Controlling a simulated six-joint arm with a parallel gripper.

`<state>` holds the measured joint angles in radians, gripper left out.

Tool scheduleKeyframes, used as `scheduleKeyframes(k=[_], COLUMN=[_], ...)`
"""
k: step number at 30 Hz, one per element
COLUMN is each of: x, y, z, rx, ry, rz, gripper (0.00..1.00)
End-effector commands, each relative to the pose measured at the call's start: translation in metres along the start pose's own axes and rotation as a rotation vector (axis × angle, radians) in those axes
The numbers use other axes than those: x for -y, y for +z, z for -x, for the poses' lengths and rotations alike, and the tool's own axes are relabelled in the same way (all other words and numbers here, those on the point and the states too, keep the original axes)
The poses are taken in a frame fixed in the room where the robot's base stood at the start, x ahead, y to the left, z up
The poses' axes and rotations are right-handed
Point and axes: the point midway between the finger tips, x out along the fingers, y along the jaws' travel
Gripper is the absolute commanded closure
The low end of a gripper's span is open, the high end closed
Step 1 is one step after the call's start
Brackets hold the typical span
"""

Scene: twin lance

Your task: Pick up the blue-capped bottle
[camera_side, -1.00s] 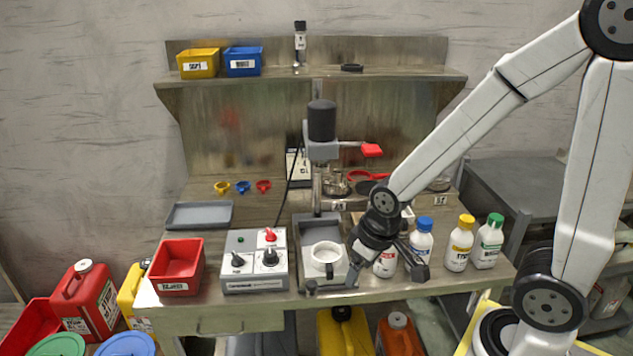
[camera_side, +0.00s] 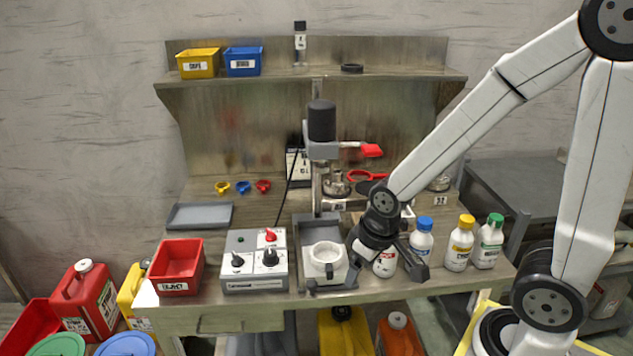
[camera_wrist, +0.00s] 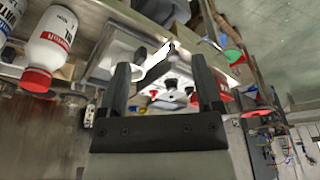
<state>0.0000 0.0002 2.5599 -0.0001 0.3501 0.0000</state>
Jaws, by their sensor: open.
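The blue-capped bottle (camera_side: 421,240) is white and stands upright on the bench, right of my gripper (camera_side: 367,281), with its lower part partly hidden by a finger. My gripper is low over the bench front, fingers spread, with nothing visibly held. In the wrist view both fingers (camera_wrist: 165,88) stand apart. A white bottle (camera_side: 385,263) with red lettering is partly hidden behind my gripper. A red-capped bottle (camera_wrist: 52,45) shows upper left in the wrist view. Another bottle (camera_wrist: 9,18) is cut off at the left edge there; I cannot tell its cap for certain.
A yellow-capped bottle (camera_side: 459,243) and a green-capped bottle (camera_side: 488,242) stand farther right. A white cup (camera_side: 326,262) is close to my left finger. A control box (camera_side: 254,262) and red bin (camera_side: 176,267) are left. A press (camera_side: 321,122) stands behind.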

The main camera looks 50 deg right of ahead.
Motion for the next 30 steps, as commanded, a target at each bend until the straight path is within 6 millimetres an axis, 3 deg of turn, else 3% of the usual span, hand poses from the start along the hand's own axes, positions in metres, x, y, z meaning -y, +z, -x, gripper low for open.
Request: scheduleKeyframes(k=[4,5,17,23,30], x=[0.0,0.0,0.002,0.006,-0.002], y=[0.0,0.0,-0.004,-0.021,-0.053], z=[0.0,0.0,-0.002,-0.011,-0.025], rx=[0.0,0.0,-0.018,-0.104,-0.29], ry=[0.0,0.0,-0.009,-0.039,-0.041], rz=[0.0,0.0,-0.026,-0.151,-0.439], gripper=[0.16,0.08,0.08,0.08,0.08])
